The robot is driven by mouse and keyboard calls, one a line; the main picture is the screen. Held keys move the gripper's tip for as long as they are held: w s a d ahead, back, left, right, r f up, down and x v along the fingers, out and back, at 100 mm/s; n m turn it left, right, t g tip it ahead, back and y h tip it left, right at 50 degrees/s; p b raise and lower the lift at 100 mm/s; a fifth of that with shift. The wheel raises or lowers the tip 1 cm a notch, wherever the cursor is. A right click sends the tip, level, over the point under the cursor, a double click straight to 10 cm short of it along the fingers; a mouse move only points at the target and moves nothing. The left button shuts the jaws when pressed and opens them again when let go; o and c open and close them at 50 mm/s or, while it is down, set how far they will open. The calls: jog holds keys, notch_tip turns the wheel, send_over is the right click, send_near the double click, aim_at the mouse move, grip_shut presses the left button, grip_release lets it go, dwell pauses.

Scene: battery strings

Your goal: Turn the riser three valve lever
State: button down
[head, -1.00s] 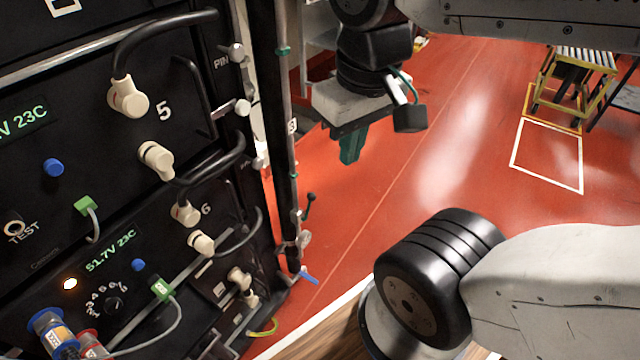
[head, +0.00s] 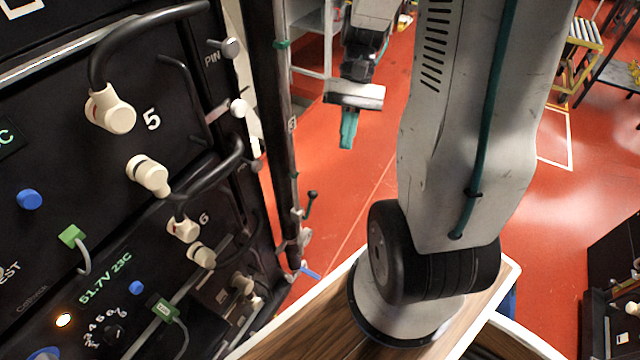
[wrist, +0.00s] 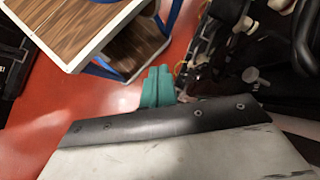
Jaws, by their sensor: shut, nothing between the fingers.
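A slim vertical riser pipe (head: 296,180) runs down the right side of the dark battery rack. It carries a small white tag (head: 292,124) whose number is too small to read surely. A small lever with a dark handle (head: 310,203) sticks up beside the lower pipe, and a blue lever (head: 310,272) lies near its foot. I cannot tell which is the riser three valve lever. My gripper (head: 348,142), with teal fingers, is shut and empty, right of the pipe and above the dark lever's height in the picture, apart from both. Its fingers (wrist: 157,88) show together in the wrist view.
The battery rack (head: 120,170) fills the left, with black cables and cream connectors sticking out. Red floor (head: 350,215) is open between the rack and my arm. Dark equipment (head: 615,270) stands at the right edge.

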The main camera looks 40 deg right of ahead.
aim_at(310, 205)
jog(key=w+d+f+m+t+y, duration=0.1)
jog(key=d+f+t+y, duration=0.35)
jog(key=f, duration=0.65)
jog(key=w+d+f+m+t+y, duration=0.2)
jog(key=d+f+t, duration=0.45)
jog(key=f, duration=0.45)
jog(key=w+d+f+m+t+y, duration=0.1)
jog(key=d+f+t+y, duration=0.4)
jog(key=f, duration=0.6)
jog(key=w+a+r+h, duration=0.1)
jog(key=w+a+r, duration=0.2)
jog(key=a, duration=0.9)
jog(key=shift+w+a+t+h, duration=0.2)
jog(key=shift+w+t+h, duration=0.15)
jog(key=shift+w, duration=0.85)
jog(key=shift+r, duration=0.1)
